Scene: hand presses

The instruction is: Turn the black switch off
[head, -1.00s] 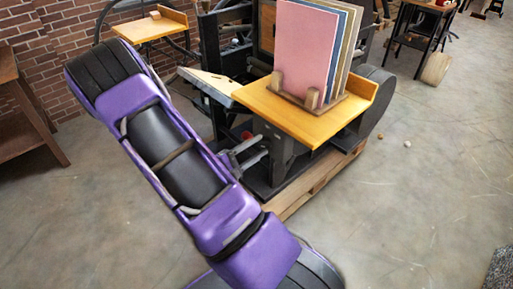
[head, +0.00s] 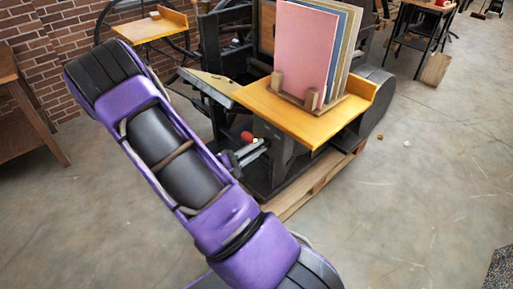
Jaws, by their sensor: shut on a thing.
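My gripper (head: 257,151) shows as a small dark and grey shape just right of my purple arm, beside the lower frame of the hand press (head: 283,160). It points right and slightly up at the press frame, under the wooden board. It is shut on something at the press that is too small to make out. I cannot pick out the black switch; it may be hidden by the gripper or lost against the dark frame. A small red part (head: 247,136) shows just above the gripper.
A wooden board (head: 325,128) on the press carries a rack with pink, blue and tan sheets (head: 305,45). The press stands on a wooden pallet (head: 300,192). A brown table (head: 20,105) is at the left by a brick wall. The floor at right is mostly clear.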

